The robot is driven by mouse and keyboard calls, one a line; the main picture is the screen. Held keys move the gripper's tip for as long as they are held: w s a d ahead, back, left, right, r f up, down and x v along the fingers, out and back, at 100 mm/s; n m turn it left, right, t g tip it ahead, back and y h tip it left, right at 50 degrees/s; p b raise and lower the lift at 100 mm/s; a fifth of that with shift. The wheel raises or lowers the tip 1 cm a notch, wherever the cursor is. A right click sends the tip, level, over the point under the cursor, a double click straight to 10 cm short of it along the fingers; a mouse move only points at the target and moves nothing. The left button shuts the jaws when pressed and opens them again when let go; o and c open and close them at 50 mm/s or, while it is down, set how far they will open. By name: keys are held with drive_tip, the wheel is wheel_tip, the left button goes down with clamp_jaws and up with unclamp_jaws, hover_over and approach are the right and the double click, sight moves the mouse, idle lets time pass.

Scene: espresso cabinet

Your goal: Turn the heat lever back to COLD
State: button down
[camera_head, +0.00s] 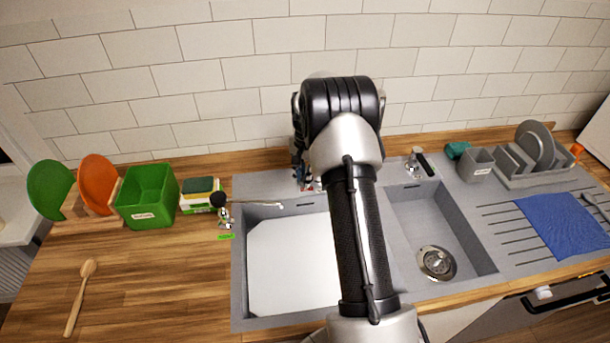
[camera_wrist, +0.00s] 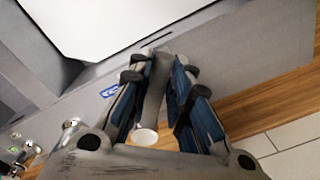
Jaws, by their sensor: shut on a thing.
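The grey heat lever (camera_wrist: 153,95) shows in the wrist view as an upright bar with a pale round end. My gripper (camera_wrist: 154,62) has its blue-padded fingers on either side of the bar and is shut on it. A small blue label (camera_wrist: 109,91) is on the grey sink rim beside the left finger; its wording is too small to read. In the head view my gripper (camera_head: 299,172) is at the back rim of the sink, mostly hidden behind my arm. The lever is not clear there. Small red and blue marks show close to the gripper.
A tap with a black knob (camera_head: 219,201) stands left of the white-covered basin (camera_head: 285,262). Another tap (camera_head: 415,163) stands behind the right basin. A green box (camera_head: 148,203) and a sponge pack (camera_head: 200,195) are at left. The tiled wall is close behind.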

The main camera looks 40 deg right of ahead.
idle(0.3)
drive_tip(key=shift+s+d+n+p, duration=0.2)
drive_tip(key=shift+s+d+n, duration=0.5)
drive_tip(key=shift+n, duration=0.5)
drive_tip(key=shift+s+d+n+p, duration=0.25)
drive_tip(key=shift+s+d+n, duration=0.45)
drive_tip(key=shift+n, duration=0.5)
drive_tip(key=shift+s+d+n+p, duration=0.2)
drive_tip(key=shift+s+d+n, duration=0.45)
drive_tip(key=shift+n, duration=0.55)
drive_tip(key=shift+s, duration=0.1)
drive_tip(key=c, duration=1.5)
unclamp_jaws()
drive_tip(key=shift+a, duration=0.1)
